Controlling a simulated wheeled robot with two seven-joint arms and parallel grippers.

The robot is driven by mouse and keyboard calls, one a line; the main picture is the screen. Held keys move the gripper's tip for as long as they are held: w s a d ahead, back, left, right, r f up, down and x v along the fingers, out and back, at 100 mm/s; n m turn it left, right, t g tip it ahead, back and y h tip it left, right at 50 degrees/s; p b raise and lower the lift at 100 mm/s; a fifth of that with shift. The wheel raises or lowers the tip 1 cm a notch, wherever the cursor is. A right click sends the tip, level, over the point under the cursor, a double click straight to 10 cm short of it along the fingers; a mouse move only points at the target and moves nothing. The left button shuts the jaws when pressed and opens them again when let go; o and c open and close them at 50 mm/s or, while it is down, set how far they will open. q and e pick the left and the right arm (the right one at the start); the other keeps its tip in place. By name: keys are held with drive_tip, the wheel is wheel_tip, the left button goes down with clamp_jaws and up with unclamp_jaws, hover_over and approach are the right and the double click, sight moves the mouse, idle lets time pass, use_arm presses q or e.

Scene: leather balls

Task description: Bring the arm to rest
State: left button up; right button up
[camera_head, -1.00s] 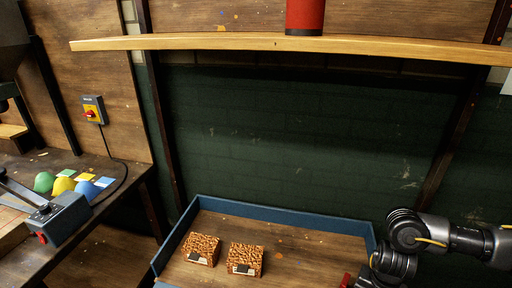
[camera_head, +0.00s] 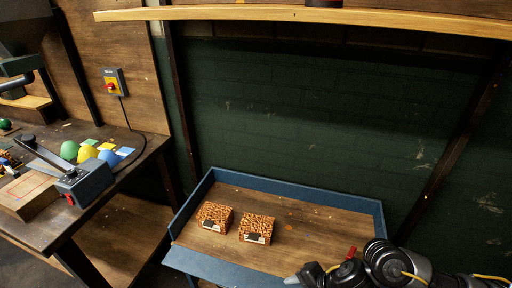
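My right arm (camera_head: 385,262) comes in from the lower right corner, folded low over the right front part of a blue-edged tray table (camera_head: 285,186). The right gripper (camera_head: 297,279) is only partly seen at the bottom edge, as a grey tip. Its fingers are too cut off to tell whether they are open, and I see nothing held. My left arm and gripper are not in view.
Two brown patterned boxes (camera_head: 214,217) (camera_head: 257,229) lie on the tray's left part. A workbench at left holds a clamp-like tool (camera_head: 84,183), green, yellow and blue mounds (camera_head: 88,154) and a wooden block (camera_head: 32,194). A wooden shelf (camera_head: 300,14) spans the top.

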drive_tip(key=a+r+m+t+y, duration=0.1)
drive_tip(key=a+r+m+t, duration=0.2)
drive_tip(key=a+m, duration=0.25)
drive_tip(key=s+d+f+m+g+h, duration=0.1)
drive_tip(key=s+d+f+m+h, duration=0.25)
drive_tip(key=s+d+m, duration=0.5)
drive_tip(key=s+d+f+m+g+h, duration=0.2)
drive_tip(key=s+d+f+m+h, duration=0.15)
drive_tip(key=s+d+m, duration=0.5)
wheel_tip(320, 180, down, 26)
drive_tip(key=d+m+g, duration=0.1)
drive_tip(key=d, duration=0.1)
drive_tip(key=s+d+f+g, duration=0.1)
drive_tip(key=s+d+f, duration=0.1)
drive_tip(key=s+f, duration=1.3)
drive_tip(key=shift+s+d+f+g, duration=0.15)
drive_tip(key=shift+s+d+g, duration=0.15)
drive_tip(key=shift+s, duration=0.45)
